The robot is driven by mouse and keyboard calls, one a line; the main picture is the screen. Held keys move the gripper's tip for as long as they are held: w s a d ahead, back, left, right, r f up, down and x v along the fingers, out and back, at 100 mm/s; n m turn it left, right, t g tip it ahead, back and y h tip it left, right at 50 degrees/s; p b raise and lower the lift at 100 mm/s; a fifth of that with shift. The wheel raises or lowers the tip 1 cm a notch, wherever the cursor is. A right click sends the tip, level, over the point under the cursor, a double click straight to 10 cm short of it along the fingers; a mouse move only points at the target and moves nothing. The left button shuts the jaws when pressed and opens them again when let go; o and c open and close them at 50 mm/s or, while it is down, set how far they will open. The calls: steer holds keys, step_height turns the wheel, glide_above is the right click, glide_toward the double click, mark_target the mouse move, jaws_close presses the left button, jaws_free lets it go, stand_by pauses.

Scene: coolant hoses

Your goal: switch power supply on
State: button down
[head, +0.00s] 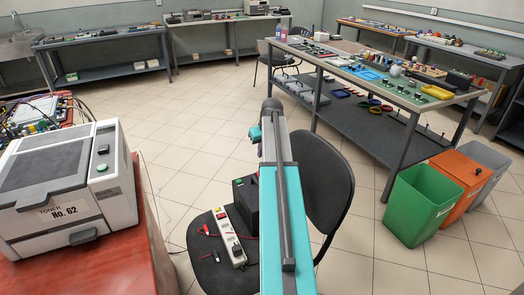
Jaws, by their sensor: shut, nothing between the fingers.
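A black box (246,194) that looks like the power supply stands on the seat of a black chair (210,262), partly hidden behind my arm. A small red and green mark shows near its upper left edge. A pale power strip (229,236) with a red part at its top end lies in front of it. Thin red and black leads (210,231) lie on the seat beside the strip. My teal and grey arm rises past the right side of the box. My gripper does not show. The switch's state is too small to tell.
A printer marked "Toner No. 62" (68,182) sits on a red-brown table (110,265) at left. The chair's backrest (325,188) stands right of my arm. Green (421,204), orange (461,177) and grey bins stand right, near a cluttered workbench (405,101). Tiled floor is open between.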

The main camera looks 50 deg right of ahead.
steer(key=x, duration=1)
steer(key=shift+s+f, duration=0.25)
steer(key=shift+f, duration=0.2)
